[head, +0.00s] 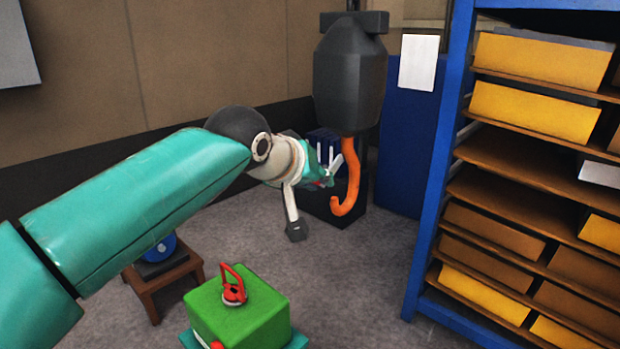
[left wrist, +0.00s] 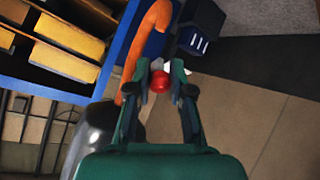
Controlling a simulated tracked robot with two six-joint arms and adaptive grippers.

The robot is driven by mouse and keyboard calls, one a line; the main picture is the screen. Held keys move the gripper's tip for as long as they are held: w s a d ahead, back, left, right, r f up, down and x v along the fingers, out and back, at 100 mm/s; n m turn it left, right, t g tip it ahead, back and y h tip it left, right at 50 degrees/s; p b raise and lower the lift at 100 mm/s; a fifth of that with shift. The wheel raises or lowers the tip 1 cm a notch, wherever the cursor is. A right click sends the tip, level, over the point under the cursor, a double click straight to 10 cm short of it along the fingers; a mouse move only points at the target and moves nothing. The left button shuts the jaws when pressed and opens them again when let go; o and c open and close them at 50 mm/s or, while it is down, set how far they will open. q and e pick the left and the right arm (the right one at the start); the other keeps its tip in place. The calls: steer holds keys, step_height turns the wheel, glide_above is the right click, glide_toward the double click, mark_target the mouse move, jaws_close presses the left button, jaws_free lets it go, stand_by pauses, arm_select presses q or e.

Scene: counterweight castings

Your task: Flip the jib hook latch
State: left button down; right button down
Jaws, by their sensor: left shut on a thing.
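The orange jib hook (head: 346,192) hangs below a dark grey hook block (head: 350,75). The hook also shows in the left wrist view (left wrist: 134,68), left of the fingers. My left gripper (head: 331,176) is beside the hook's open side. In the left wrist view my left gripper (left wrist: 160,76) has a red knob (left wrist: 160,82) between its fingers and is shut on it. The knob appears to belong to the latch, but the latch's body is mostly hidden, so its position is unclear. My right gripper is in neither view.
A blue shelf rack (head: 437,160) with yellow and brown boxes stands at the right. A green casting (head: 238,312) with a red lifting eye (head: 232,287) is in front. A brown stool (head: 160,280) stands behind it. Grey floor lies open between.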

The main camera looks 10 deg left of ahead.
arm_select(q)
steer(key=shift+d+f, duration=0.1)
steer(key=shift+f, duration=0.25)
steer(key=c, duration=1.3)
jaws_free()
steer(key=shift+o, duration=1.4)
steer(key=shift+w, duration=0.15)
steer(key=shift+r, duration=0.1)
steer(key=shift+s+r, duration=0.15)
steer(key=shift+s, duration=0.05)
steer(key=v, duration=1.1)
steer(key=shift+s+a+r, duration=0.25)
